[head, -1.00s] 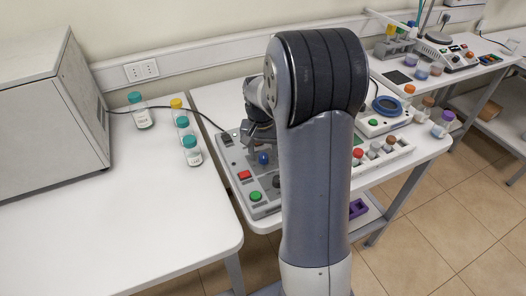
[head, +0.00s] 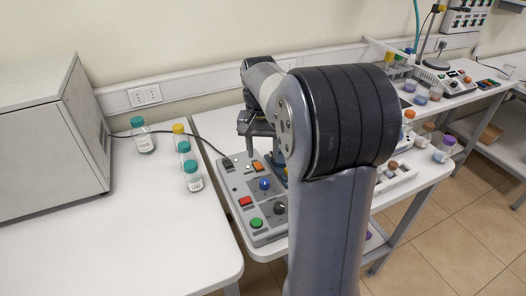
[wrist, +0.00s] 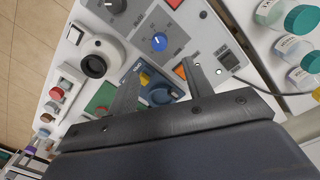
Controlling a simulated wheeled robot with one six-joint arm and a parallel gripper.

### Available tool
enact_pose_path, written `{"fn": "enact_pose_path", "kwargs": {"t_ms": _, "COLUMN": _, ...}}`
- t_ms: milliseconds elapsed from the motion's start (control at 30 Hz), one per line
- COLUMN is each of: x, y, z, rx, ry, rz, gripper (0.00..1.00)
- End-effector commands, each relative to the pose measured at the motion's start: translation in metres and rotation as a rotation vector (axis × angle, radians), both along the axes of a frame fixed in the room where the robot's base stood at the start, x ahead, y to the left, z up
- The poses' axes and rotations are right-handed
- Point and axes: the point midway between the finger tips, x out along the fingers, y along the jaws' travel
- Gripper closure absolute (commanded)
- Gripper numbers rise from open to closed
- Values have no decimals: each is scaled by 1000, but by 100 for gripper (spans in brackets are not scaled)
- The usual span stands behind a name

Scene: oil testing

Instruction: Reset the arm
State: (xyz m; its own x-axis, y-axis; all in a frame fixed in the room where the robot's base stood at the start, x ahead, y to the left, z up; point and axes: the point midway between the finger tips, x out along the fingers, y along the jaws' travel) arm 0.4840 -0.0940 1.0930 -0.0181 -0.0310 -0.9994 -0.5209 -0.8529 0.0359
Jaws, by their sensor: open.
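My arm stands in the middle of the head view and hides part of the bench behind it. My gripper (wrist: 160,84) is open, its two fingers apart with nothing held between them. In the head view the gripper (head: 256,124) shows in part, above the far side of a grey control panel (head: 274,229). The panel carries a blue knob (head: 265,184), a red button (head: 245,201) and a green button (head: 256,222). In the wrist view the blue knob (wrist: 159,41) lies beyond the fingers, apart from them.
Teal-capped bottles (head: 193,177) and a yellow-capped one stand on the left table, near a large grey box (head: 50,130). A rack of small vials (head: 398,177) and other jars (head: 443,148) stand right of my arm. The left table's front is clear.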

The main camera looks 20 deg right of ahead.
Motion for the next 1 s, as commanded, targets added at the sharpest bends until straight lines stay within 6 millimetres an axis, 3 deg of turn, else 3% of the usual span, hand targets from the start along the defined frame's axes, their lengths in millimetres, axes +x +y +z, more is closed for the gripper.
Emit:
{"fn": "enact_pose_path", "kwargs": {"t_ms": 267, "x": 0, "y": 0, "z": -13, "rx": 1, "ry": 3, "rz": 0, "gripper": 52}}
{"fn": "enact_pose_path", "kwargs": {"t_ms": 700, "x": -3, "y": -3, "z": -91, "rx": 1, "ry": 5, "rz": 0, "gripper": 52}}
{"fn": "enact_pose_path", "kwargs": {"t_ms": 867, "x": -3, "y": -3, "z": -109, "rx": 1, "ry": 3, "rz": 0, "gripper": 52}}
{"fn": "enact_pose_path", "kwargs": {"t_ms": 1000, "x": -2, "y": -3, "z": -109, "rx": 0, "ry": 0, "rz": 28, "gripper": 52}}
